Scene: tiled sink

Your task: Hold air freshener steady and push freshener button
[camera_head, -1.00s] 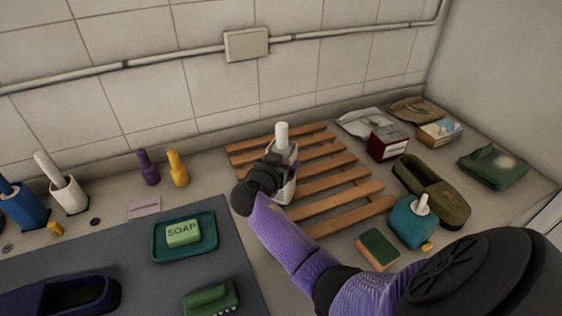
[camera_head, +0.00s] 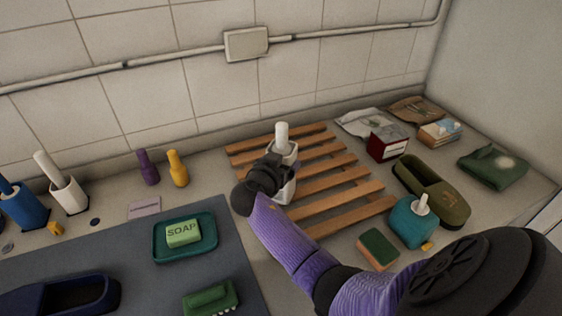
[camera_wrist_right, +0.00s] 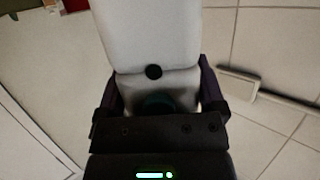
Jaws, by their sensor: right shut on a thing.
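The white air freshener (camera_head: 284,158) stands upright on the slatted wooden rack, with a lighter cylindrical top. My right gripper (camera_head: 272,176) is shut on its body from the front left and hides part of it. In the right wrist view the white freshener (camera_wrist_right: 150,35) fills the space between the dark fingers of my right gripper (camera_wrist_right: 158,100). A small round dark button-like spot (camera_wrist_right: 153,72) shows on its face. My left gripper is not in view.
The wooden rack (camera_head: 345,196) lies under the freshener. A red box (camera_head: 388,146), a green tray-like holder (camera_head: 433,188), a teal bottle (camera_head: 412,224) and a sponge (camera_head: 378,249) are to the right. Soap on a teal dish (camera_head: 160,240) and purple and yellow bottles (camera_head: 178,170) are to the left.

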